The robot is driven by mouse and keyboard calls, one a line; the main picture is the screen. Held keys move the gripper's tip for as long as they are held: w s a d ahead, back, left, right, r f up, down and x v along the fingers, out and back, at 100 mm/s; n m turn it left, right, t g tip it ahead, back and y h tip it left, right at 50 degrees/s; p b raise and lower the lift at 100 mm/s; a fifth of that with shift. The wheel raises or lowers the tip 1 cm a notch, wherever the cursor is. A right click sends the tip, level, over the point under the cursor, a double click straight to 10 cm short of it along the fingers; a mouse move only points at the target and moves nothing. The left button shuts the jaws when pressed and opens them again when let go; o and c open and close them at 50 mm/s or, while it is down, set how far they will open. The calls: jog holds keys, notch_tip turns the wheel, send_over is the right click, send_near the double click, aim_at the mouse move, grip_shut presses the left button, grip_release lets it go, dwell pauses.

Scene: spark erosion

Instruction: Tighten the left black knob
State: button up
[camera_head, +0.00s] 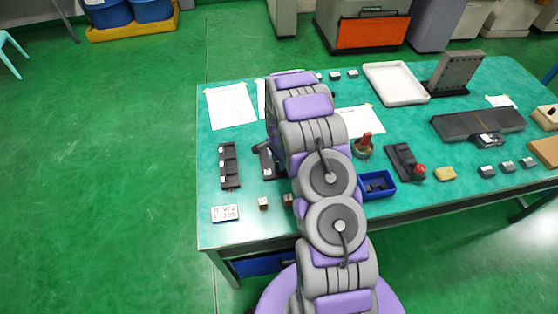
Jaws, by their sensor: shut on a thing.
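My arm rises from the bottom and reaches over the middle of the green table. A dark grey end of my gripper (263,147) shows at the left side of the arm; the rest is hidden behind my arm links. It is low over a black fixture (267,166), which is partly covered by the arm. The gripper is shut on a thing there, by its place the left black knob. The knob itself and the contact are hidden. Another black fixture (229,168) with small pale blocks lies to the left, apart from the gripper.
Right of the arm are a red-topped part (365,143), a blue bin (376,186) and a black fixture with a red knob (419,169). A white tray (395,84) lies at the back. Paper sheets (230,106) lie at the back left.

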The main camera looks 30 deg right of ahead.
jog(key=shift+w+r, duration=0.15)
jog(key=shift+w, duration=0.1)
jog(key=o, duration=1)
jog(key=shift+s, duration=0.15)
jog(key=shift+o, duration=0.2)
notch_tip(320, 180, up, 17)
jog(key=p, duration=0.1)
jog(key=shift+r, duration=0.1)
